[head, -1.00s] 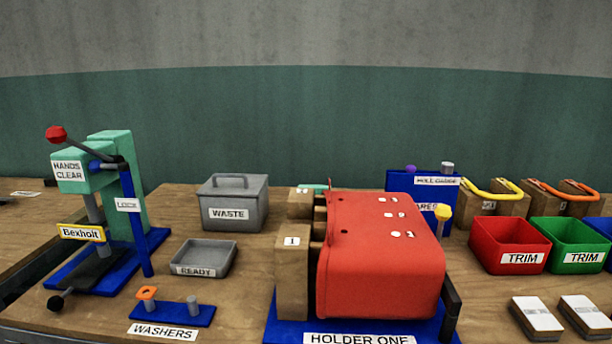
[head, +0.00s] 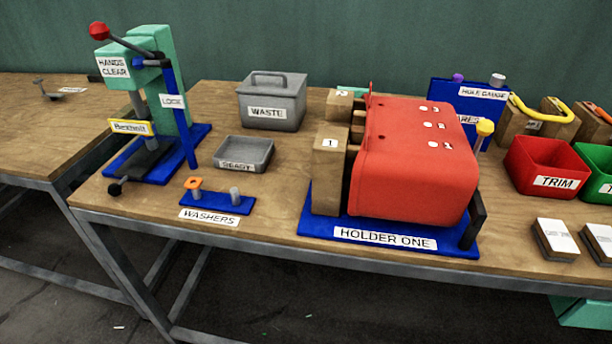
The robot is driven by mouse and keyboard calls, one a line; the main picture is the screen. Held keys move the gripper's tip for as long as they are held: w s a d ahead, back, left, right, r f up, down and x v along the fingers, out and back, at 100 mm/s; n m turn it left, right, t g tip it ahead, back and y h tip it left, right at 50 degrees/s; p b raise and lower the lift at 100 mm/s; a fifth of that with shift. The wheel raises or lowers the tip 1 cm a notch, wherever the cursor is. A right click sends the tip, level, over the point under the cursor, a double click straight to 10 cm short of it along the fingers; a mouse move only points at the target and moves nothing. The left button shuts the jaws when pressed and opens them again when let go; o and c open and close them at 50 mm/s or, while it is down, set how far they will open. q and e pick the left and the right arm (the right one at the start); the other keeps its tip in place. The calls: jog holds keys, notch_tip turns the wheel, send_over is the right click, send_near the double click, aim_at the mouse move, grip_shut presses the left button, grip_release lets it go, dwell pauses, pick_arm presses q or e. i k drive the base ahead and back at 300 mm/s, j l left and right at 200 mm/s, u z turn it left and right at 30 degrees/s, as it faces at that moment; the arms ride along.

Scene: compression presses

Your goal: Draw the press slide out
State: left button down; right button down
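The press (head: 166,85) stands at the left of the table, a green column on a blue base (head: 196,137). Its lever ends in a red ball (head: 99,31) raised at the upper left. A blue post with a LOCK label (head: 173,101) stands at its right side. A dark slide (head: 146,160) lies low at the front of the press, under the yellow-framed Bexholt plate (head: 131,127). A rod with a black knob (head: 115,188) sticks out from the slide toward the front left. Neither of my grippers is in view.
A grey READY tray (head: 262,151), a WASHERS stand (head: 228,206) and a grey WASTE bin (head: 293,104) are right of the press. A large red piece (head: 415,160) sits on the HOLDER ONE base (head: 330,222). The table's front edge is clear before the knob.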

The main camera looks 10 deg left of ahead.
aim_at(136, 167)
jog(key=u, duration=1.25)
jog(key=i+j, duration=0.15)
jog(key=i+j+z, duration=0.1)
jog(key=j, duration=0.25)
